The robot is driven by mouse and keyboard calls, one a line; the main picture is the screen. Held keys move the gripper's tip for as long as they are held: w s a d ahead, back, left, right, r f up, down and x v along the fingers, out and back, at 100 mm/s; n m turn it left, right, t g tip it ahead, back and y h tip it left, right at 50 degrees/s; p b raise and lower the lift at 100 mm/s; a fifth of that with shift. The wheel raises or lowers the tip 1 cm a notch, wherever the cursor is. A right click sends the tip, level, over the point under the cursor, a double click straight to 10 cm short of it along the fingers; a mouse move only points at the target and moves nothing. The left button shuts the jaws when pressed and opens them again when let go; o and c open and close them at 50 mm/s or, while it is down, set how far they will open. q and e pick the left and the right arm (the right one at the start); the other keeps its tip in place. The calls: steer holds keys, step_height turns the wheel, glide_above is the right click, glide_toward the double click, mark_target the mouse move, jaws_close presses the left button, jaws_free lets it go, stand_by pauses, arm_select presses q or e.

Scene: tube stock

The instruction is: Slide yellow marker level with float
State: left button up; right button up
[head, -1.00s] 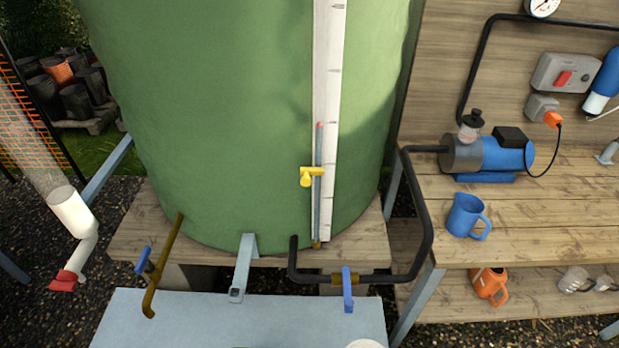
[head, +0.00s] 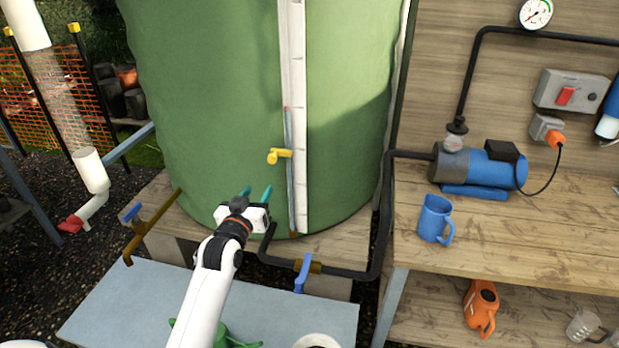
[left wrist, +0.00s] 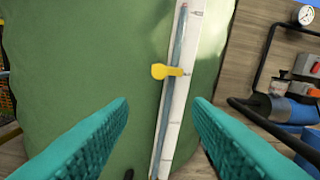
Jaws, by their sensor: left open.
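The yellow marker (head: 279,155) sits on the clear sight tube (head: 290,185) beside the white scale strip (head: 298,80) on the green tank. The small reddish float (head: 287,109) is at the top of the blue column in the tube, well above the marker. My left gripper (head: 256,192) is open and empty, below and left of the marker and apart from it. In the left wrist view the marker (left wrist: 166,71) shows ahead, between and beyond the two teal fingers. My right gripper is not in view.
A blue-handled valve (head: 303,274) and black hose (head: 345,274) run below the tube. A grey table (head: 120,305) lies in front, with a green object (head: 222,335) partly behind my arm. The bench at right holds a blue jug (head: 435,218) and pump (head: 490,168).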

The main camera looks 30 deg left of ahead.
arm_select(q)
steer(key=r, duration=0.2)
glide_toward(272, 160)
steer(key=x, duration=0.2)
steer(key=p+x, duration=0.1)
steer(key=x, duration=0.4)
steer(key=shift+w+a, duration=0.1)
steer(key=shift+w, duration=0.15)
steer(key=shift+w+a+f, duration=0.1)
steer(key=shift+w+a, duration=0.1)
steer(key=shift+w, duration=0.5)
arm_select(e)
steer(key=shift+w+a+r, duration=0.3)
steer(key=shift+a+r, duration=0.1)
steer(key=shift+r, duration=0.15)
arm_select(q)
jaws_close()
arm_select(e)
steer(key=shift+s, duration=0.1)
